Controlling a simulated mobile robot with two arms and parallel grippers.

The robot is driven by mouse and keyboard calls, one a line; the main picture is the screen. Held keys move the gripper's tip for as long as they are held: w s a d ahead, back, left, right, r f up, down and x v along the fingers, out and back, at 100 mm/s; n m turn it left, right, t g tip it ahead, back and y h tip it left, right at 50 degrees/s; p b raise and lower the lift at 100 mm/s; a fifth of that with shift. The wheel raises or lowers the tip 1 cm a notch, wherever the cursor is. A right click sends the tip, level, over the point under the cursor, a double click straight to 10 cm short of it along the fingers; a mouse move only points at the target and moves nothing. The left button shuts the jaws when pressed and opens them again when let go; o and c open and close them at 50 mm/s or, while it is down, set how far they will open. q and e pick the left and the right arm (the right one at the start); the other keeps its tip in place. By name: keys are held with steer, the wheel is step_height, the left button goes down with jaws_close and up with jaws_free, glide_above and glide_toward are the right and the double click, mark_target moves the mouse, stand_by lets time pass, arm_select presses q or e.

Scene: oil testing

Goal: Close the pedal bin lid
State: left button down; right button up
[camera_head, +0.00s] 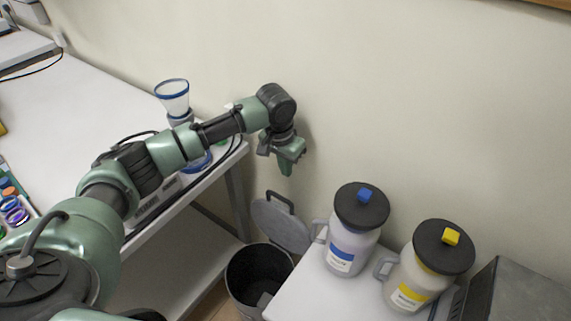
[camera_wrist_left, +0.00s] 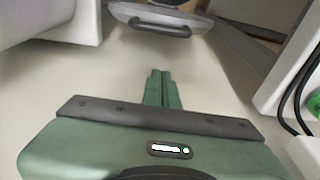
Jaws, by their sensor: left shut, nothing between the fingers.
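The pedal bin (camera_head: 244,277) stands on the floor between the two tables, its dark inside open to view. Its grey lid (camera_head: 283,226) is raised, tilted back toward the wall, with a dark handle on top. The lid (camera_wrist_left: 163,20) also shows at the top of the left wrist view, with its handle facing the camera. My left gripper (camera_head: 286,169) points down above the lid, near the wall, and is apart from it. Its green fingers (camera_wrist_left: 161,88) are together with nothing between them. My right gripper is not in view.
A white table (camera_head: 330,304) at right holds a blue-capped jug (camera_head: 352,232), a yellow-capped jug (camera_head: 425,268) and a grey box (camera_head: 520,292). A long white bench (camera_head: 75,92) at left carries a funnel vessel (camera_head: 173,98) and cables. The wall is close behind the gripper.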

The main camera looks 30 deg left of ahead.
arm_select(q)
step_height(320, 180, down, 6)
steer(key=s+p, duration=0.1)
steer(key=s, duration=0.1)
steer(key=shift+s+a+r+p, duration=0.2)
steer(key=shift+s+p, duration=0.15)
stand_by(0.3)
